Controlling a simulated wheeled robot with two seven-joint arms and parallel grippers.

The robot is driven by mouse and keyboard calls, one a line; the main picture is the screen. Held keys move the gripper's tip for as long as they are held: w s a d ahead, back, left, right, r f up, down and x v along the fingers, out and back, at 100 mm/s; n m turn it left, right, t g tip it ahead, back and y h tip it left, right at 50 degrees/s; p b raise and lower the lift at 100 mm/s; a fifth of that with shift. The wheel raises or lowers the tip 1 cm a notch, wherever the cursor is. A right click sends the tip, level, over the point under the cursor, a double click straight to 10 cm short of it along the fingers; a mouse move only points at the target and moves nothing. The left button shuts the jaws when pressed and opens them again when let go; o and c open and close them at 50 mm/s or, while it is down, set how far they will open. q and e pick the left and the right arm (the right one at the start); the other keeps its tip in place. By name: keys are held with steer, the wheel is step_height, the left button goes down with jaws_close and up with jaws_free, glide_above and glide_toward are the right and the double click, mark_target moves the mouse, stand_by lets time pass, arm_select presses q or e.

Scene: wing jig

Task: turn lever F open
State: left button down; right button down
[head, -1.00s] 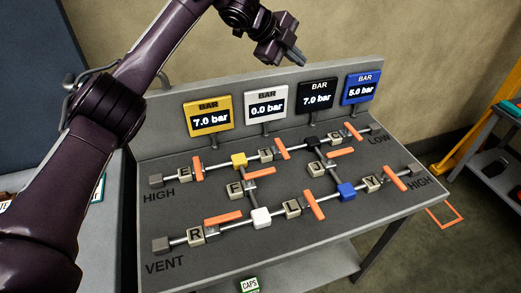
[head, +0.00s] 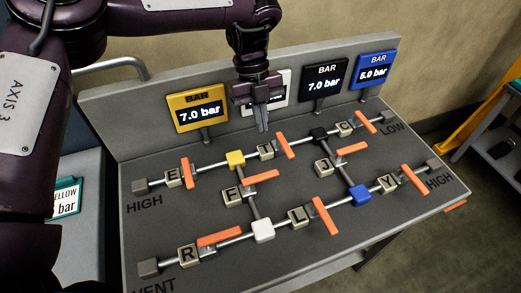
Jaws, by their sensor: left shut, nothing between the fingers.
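Lever F is an orange bar (head: 262,177) beside the tag F (head: 233,196), on the short pipe between the yellow block (head: 236,160) and the white block (head: 263,231). The bar lies crosswise to that pipe and points right. My left gripper (head: 263,127) points down with its fingers together and empty. In the picture it is above lever F, in front of the white gauge (head: 285,79), which it partly hides. It appears clear of the lever. My right gripper is out of view.
Other orange levers stand close by: E's (head: 187,173), R's (head: 220,237), L's (head: 325,216) and J's (head: 351,147). The yellow gauge (head: 197,107) reads 7.0 bar, the black gauge (head: 324,87) 7.0 and the blue gauge (head: 375,71) 5.0. The panel (head: 165,222) is bare left of F.

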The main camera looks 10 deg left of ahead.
mark_target(260, 180)
arm_select(q)
steer(key=shift+s+a, duration=0.3)
steer(key=shift+a, duration=0.15)
steer(key=shift+f, duration=0.15)
steer(key=shift+p+x, duration=1.4)
steer(key=shift+x, duration=3.55)
steer(key=shift+s+a, duration=0.1)
